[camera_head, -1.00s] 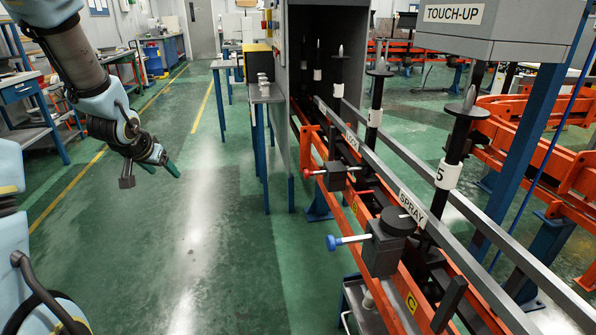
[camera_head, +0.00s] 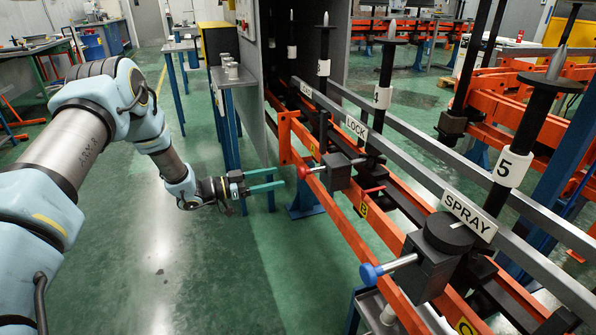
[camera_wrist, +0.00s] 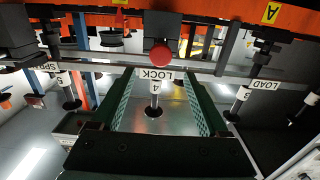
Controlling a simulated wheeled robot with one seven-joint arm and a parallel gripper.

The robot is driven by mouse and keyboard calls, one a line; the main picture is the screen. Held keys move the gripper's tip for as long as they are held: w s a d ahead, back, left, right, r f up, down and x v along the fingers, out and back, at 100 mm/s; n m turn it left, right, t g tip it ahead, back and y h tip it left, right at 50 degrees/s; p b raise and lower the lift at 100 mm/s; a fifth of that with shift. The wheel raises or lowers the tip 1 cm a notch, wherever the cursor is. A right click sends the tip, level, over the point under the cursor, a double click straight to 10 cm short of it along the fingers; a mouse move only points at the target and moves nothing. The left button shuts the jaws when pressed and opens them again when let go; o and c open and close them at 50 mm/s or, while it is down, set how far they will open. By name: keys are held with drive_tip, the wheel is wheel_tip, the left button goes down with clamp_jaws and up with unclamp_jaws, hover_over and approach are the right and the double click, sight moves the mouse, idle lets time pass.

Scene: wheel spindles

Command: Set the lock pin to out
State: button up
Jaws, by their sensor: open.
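In the wrist view the red knob (camera_wrist: 160,54) shows beyond my fingertips, near the LOCK sign (camera_wrist: 155,75). My gripper (camera_head: 279,178) is open and empty, its two green fingers pointing right toward the knob from its left. In the head view a small gap shows between fingertips and knob. In the wrist view the fingers (camera_wrist: 157,82) lie left and right of the knob's line.
A second pin with a blue knob (camera_head: 370,273) and a dark block stands nearer, by the SPRAY sign (camera_head: 469,216). Numbered black spindles, such as number 5 (camera_head: 513,165), stand along the rail. A grey side table (camera_head: 234,78) is behind my gripper. Open green floor lies left.

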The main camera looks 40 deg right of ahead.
sight(299, 172)
drive_tip(key=p+x, duration=0.1)
drive_tip(key=x, duration=0.8)
drive_tip(key=shift+d, duration=0.25)
clamp_jaws()
idle(1.0)
